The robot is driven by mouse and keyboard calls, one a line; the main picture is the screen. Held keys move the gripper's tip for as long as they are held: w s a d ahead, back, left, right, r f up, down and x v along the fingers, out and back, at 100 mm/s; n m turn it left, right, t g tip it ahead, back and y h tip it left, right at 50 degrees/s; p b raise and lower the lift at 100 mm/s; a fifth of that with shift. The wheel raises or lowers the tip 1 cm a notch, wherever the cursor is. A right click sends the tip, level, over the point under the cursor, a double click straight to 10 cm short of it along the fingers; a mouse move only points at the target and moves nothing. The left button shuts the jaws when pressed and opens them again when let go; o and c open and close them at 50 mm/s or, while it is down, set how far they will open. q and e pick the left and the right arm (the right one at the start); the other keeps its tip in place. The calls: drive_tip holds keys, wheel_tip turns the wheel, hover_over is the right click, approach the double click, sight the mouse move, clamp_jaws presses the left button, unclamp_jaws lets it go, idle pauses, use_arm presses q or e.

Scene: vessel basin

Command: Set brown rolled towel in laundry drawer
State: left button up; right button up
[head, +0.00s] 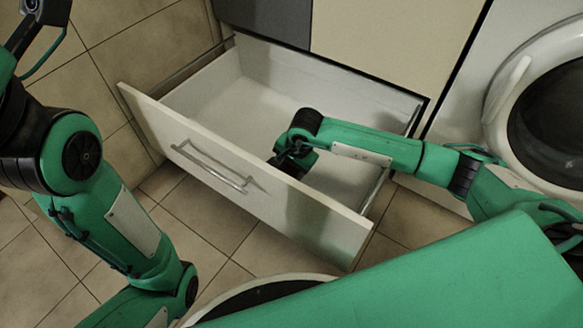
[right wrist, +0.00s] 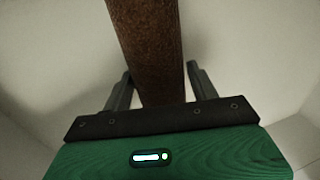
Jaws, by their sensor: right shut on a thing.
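The laundry drawer (head: 330,195) is pulled out in the head view, with a white inside and a bar handle on its front. My right gripper (head: 288,160) is over the drawer, close behind its front panel. In the right wrist view, the brown rolled towel (right wrist: 148,45) runs between the two fingers of the right gripper (right wrist: 160,88), which is shut on it. Pale surfaces lie around the towel there. In the head view the towel is hidden by the gripper and arm. My left arm shows at the left; I cannot make out its gripper.
A white washing machine (head: 497,85) with a round dark door stands to the right of the drawer. A cream cabinet front (head: 400,40) is behind it. The tiled floor (head: 205,215) is clear before the drawer. The visible drawer floor (head: 245,105) left of the gripper is bare.

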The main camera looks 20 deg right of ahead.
drive_tip(key=shift+f, duration=0.15)
drive_tip(key=o, duration=1)
